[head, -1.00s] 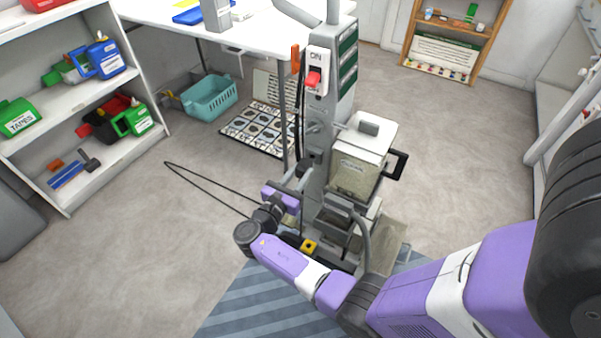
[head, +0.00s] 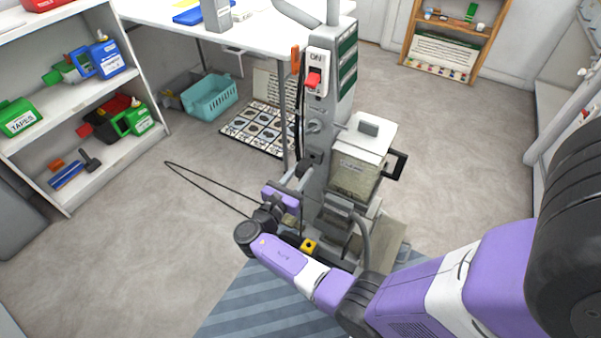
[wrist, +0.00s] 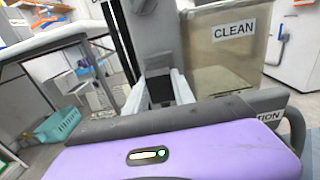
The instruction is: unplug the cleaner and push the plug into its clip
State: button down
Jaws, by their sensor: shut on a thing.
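The carpet cleaner (head: 333,120) stands upright, a grey column with a red switch (head: 314,80) under the word ON and a tank marked CLEAN (wrist: 232,45). My gripper (head: 302,174) is at the left side of its column, low down. In the wrist view, its two pale fingers (wrist: 159,92) are shut on a dark block, which looks like the plug (wrist: 161,90). The plug is close to the column; I cannot tell whether it touches it. A thin black cord (head: 205,186) loops out over the floor to the left. I cannot make out the clip for certain.
A white table (head: 255,38) stands behind the cleaner, with a leg close to its column. A teal basket (head: 210,98) and a picture board (head: 262,128) are beneath it. White shelves (head: 110,155) stand at left. The carpet at left front is clear apart from the cord.

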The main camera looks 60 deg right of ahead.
aim_at(300, 174)
jog(key=shift+s+d, duration=0.1)
jog(key=shift+d, duration=1.3)
jog(key=c, duration=1)
grip_release()
jog(key=shift+a, duration=0.15)
jog(key=a, duration=0.7)
jog(key=shift+w+a+p, duration=0.2)
jog(key=shift+a+p, duration=0.1)
jog(key=shift+p, duration=0.1)
